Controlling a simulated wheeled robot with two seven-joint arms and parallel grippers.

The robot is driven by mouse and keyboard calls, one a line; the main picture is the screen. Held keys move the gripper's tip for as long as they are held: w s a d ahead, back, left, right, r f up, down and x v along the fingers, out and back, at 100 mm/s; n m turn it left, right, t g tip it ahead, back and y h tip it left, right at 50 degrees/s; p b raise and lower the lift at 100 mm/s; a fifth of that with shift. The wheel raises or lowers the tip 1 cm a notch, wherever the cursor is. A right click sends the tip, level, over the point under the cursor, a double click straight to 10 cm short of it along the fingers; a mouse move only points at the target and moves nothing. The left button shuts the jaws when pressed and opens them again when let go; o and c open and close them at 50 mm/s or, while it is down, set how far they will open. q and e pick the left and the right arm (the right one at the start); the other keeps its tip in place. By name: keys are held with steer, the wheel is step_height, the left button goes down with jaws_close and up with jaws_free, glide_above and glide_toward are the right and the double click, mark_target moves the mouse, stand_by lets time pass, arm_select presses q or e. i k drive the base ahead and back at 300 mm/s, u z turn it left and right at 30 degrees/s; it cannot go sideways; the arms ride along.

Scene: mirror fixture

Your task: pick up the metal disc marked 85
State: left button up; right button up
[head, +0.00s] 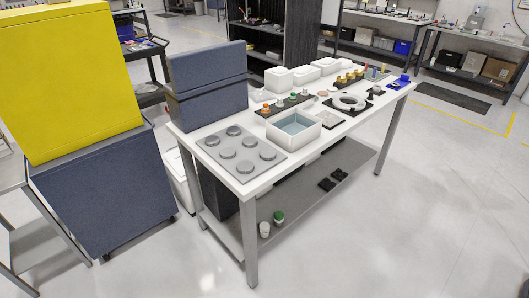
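A grey plate (214,149) lies on the near left end of the white table. It carries several round grey metal discs, among them a front one (245,167), a right one (267,153) and a back one (233,131). Any markings on the discs are too small to read, so I cannot tell which is marked 85. Neither of my grippers is in view.
The white table (336,133) also holds a white open box (294,129), a ring-shaped part (348,102) and several small items. Blue-grey boxes (207,85) stand at its left end. A yellow box (68,80) is at left. Floor in front is clear.

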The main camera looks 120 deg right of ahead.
mark_target(266, 154)
steer(key=z, duration=2.8)
steer(key=i, duration=0.7)
steer(key=z, duration=1.2)
